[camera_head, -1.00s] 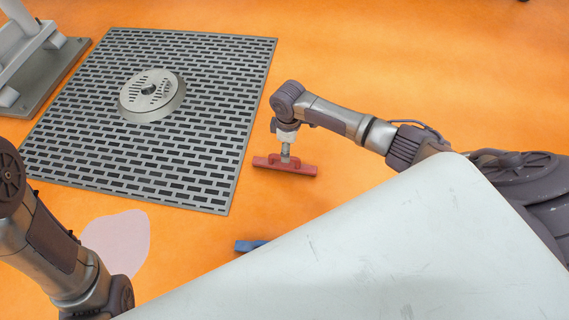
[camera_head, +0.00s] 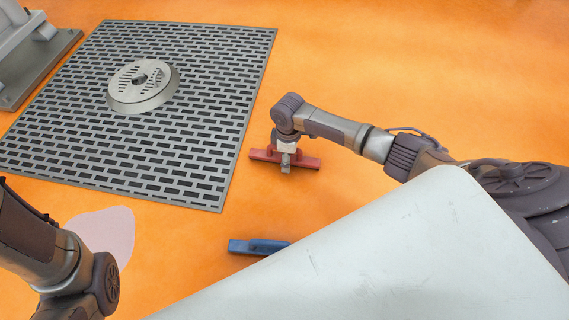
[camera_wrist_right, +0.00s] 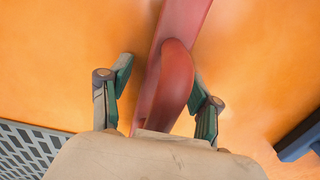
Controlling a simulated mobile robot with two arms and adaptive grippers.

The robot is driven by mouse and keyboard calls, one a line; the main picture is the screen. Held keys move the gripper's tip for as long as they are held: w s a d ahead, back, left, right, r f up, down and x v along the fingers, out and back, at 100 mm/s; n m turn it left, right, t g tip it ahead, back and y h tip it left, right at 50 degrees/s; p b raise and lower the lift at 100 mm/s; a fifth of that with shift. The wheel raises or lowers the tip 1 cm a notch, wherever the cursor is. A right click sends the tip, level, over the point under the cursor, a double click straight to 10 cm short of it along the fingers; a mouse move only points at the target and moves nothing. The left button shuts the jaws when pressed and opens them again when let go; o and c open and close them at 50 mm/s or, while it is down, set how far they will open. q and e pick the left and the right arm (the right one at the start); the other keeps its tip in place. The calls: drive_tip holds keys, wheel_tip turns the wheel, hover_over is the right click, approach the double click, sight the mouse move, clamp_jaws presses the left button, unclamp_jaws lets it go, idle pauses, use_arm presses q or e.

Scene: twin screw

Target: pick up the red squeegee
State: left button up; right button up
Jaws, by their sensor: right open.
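The red squeegee (camera_head: 308,163) lies on the orange floor, right of the grey grate in the head view. My right gripper (camera_head: 285,163) is above its middle and hides part of it. In the right wrist view the squeegee (camera_wrist_right: 181,25) has a long bar with a rounded raised handle. My right gripper (camera_wrist_right: 162,78) is open, with one finger on each side of the handle. The left finger looks apart from it; the right finger is close, and contact is unclear. My left arm shows at the lower left, but its gripper is out of view.
A blue object (camera_head: 258,246) lies nearer on the floor, partly hidden by my pale body panel. The slotted grate (camera_head: 150,150) carries a round metal cap (camera_head: 140,88). A pale pink patch (camera_head: 108,232) lies by my left arm.

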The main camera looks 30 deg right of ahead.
drive_tip(key=shift+c, duration=0.3)
drive_tip(key=shift+w, duration=0.1)
clamp_jaws()
